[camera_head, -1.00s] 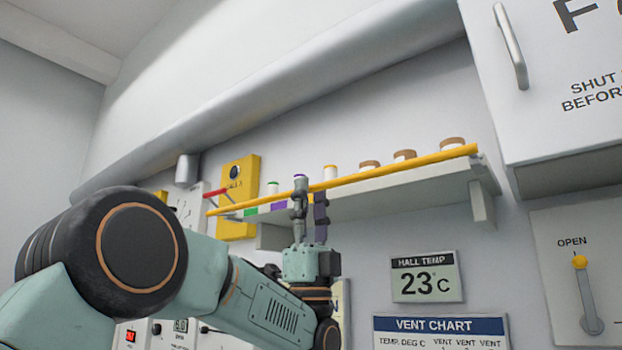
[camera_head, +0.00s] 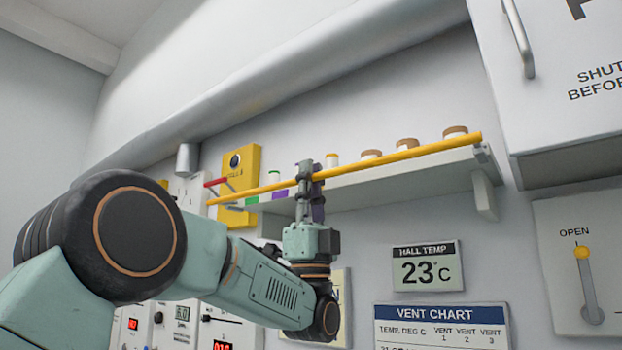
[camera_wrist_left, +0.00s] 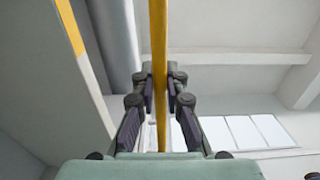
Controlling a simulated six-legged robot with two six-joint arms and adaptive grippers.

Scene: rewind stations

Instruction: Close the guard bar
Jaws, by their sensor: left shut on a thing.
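The guard bar (camera_head: 400,155) is a long yellow rod running across the front of the wall shelf, a little above its edge. It rises to the right in the head view, and its right end meets a bracket at the shelf's end. My left gripper (camera_head: 310,178) reaches up from below and is shut on the bar left of its middle. In the left wrist view the bar (camera_wrist_left: 158,40) runs between the two fingers (camera_wrist_left: 160,85), with dark pads on both sides. My right gripper is not in view.
Several small jars (camera_head: 407,145) stand on the shelf (camera_head: 400,180) behind the bar. A yellow box (camera_head: 241,175) is on the wall near the bar's left end. A white cabinet (camera_head: 545,120) hangs at the right, above a lever panel (camera_head: 590,285). A duct (camera_head: 300,75) runs above.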

